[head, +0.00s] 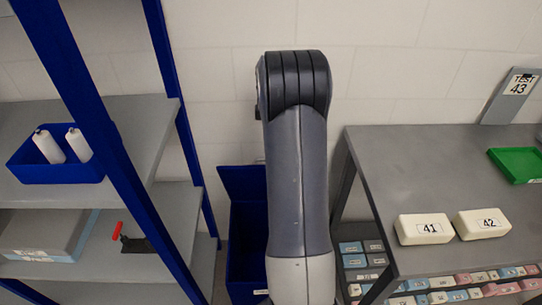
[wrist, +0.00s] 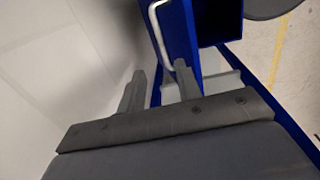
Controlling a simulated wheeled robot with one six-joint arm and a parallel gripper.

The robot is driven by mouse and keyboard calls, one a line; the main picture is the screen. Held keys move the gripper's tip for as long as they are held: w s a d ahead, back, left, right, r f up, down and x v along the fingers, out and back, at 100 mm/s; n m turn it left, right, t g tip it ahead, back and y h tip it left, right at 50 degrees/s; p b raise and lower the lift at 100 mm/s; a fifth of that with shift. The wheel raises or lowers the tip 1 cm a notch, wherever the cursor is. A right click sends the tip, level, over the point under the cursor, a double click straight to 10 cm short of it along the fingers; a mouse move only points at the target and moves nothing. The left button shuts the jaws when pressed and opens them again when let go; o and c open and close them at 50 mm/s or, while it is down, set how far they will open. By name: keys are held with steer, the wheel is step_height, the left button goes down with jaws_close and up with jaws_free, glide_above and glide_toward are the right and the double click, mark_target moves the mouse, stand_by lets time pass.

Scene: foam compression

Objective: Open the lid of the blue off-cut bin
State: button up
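The blue off-cut bin (head: 246,238) stands on the floor by the wall, between the shelf and the grey table. My arm hides its right part in the head view. Its blue lid (head: 243,181) is raised, leaning up at the back above the dark opening. In the wrist view the lid (wrist: 181,38) shows with a pale bar handle (wrist: 157,35). My gripper (wrist: 159,68) is open, with its two fingers apart. The handle's lower end lies near the fingertips; I cannot tell whether they touch. The head view does not show the gripper.
A blue-framed shelf (head: 172,110) stands close to the left of the bin. The grey table (head: 400,165) at right holds foam blocks 41 (head: 424,229) and 42 (head: 481,223) and a green tray (head: 518,165). The wall (head: 215,70) is close behind the bin.

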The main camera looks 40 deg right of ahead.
steer(key=shift+t+h, duration=0.4)
steer(key=shift+t, duration=0.1)
step_height(320, 180, down, 10)
steer(key=shift+d+f+p, duration=0.1)
steer(key=shift+f+p, duration=0.1)
steer(key=shift+p, duration=0.75)
jaws_close()
